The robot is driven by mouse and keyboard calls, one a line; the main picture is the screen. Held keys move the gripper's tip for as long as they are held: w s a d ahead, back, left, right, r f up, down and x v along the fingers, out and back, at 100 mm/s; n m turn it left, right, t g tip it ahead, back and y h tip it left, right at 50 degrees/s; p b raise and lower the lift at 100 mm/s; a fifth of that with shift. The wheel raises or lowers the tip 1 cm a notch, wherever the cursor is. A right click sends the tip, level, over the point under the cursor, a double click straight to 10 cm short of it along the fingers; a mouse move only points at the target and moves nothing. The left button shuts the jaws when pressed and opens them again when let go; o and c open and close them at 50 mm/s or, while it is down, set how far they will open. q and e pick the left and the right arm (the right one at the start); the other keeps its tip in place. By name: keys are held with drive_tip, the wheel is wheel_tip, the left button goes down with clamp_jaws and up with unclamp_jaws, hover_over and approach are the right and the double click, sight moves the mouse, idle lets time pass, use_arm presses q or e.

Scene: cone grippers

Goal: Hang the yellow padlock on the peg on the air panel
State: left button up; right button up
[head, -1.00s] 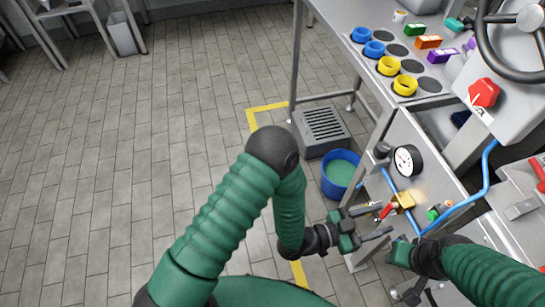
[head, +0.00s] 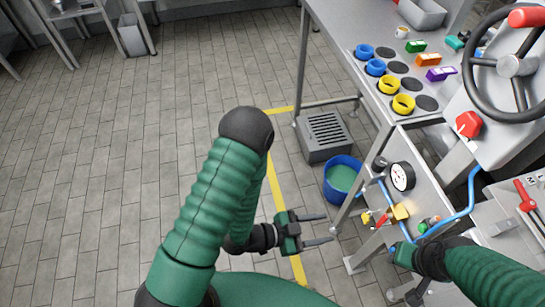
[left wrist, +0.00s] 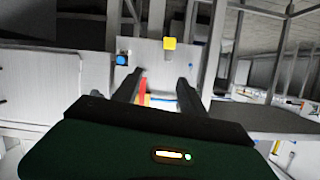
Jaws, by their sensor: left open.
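A small yellow piece (head: 367,217), which looks like the padlock, shows at the left of the red lever (head: 382,221) on the air panel (head: 425,203). It is too small to tell whether its shackle is around the peg. A brass-coloured block (head: 399,212) sits beside the lever. My left gripper (head: 320,229) is open and empty, to the left of the panel and apart from it. The left wrist view shows its spread fingers (left wrist: 155,85), with a yellow square (left wrist: 169,43) beyond. My right gripper (head: 400,256) is low by the panel; its fingers are unclear.
A pressure gauge (head: 402,176) and a blue hose (head: 472,190) are on the panel. A blue bucket (head: 342,178) and a grey grated box (head: 326,135) stand on the floor. The bench above holds blue and yellow rings (head: 389,84).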

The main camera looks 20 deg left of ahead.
use_arm(q)
drive_tip(key=w+a+r+n+g+y+p, duration=0.35)
drive_tip(key=a+r+n+y+p, duration=0.25)
drive_tip(key=a+r+y+p, duration=0.75)
drive_tip(key=s+a+r+n+g+h+p, duration=0.1)
drive_tip(key=s+a+r+n, duration=0.1)
drive_tip(key=r, duration=0.4)
drive_tip(key=s+a+r+n+g+h+p, duration=0.1)
drive_tip(key=s+a+r+n, duration=0.1)
drive_tip(key=s+r, duration=0.3)
drive_tip(key=shift+a+r+n+g+p, duration=0.35)
drive_tip(key=shift+r+n, duration=0.25)
drive_tip(key=shift+n, duration=0.2)
drive_tip(key=shift+s, duration=0.1)
